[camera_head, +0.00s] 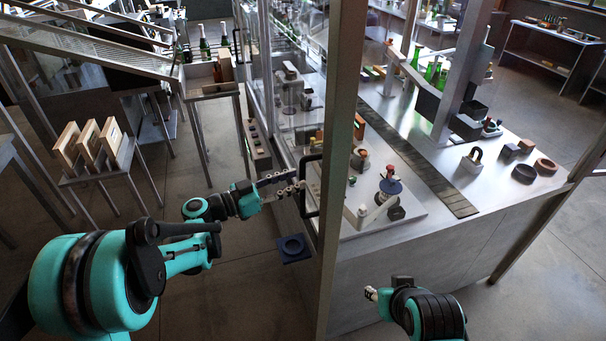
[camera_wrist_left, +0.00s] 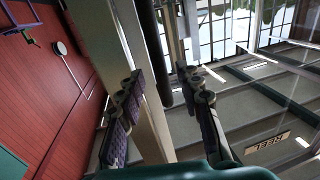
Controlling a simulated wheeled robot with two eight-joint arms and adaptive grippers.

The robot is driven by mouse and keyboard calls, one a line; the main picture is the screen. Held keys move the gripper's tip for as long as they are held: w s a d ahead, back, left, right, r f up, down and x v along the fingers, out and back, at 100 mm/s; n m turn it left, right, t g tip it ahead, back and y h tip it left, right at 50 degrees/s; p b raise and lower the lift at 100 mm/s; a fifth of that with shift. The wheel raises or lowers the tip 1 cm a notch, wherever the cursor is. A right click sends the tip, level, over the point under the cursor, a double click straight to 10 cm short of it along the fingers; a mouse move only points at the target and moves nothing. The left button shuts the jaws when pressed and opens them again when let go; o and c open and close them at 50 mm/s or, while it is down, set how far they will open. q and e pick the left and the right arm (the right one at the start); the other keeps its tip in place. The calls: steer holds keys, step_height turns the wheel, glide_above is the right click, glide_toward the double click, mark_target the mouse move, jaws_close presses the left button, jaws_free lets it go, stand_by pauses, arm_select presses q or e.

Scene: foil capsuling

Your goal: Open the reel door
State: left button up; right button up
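The reel door is a clear panel with a metal frame (camera_head: 340,120). A black bar handle (camera_head: 308,158) stands upright on it. My left gripper (camera_head: 296,182) is at the handle, its two fingers apart. In the left wrist view the left gripper (camera_wrist_left: 168,90) is open, and a dark bar, probably the handle (camera_wrist_left: 163,50), shows in the gap between the fingers. I cannot tell whether the fingers touch it. A "REEL" label (camera_wrist_left: 268,142) shows on the clear panel at right. My right gripper (camera_head: 371,293) is low, in front of the bench; its opening is unclear.
A small table with wooden racks (camera_head: 90,145) stands at left. Floor at left front is clear.

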arm_select(q)
steer(key=x, duration=0.3)
steer(key=shift+w+d, duration=0.2)
steer(key=shift+d, duration=0.1)
steer(key=shift+c, duration=0.3)
jaws_close()
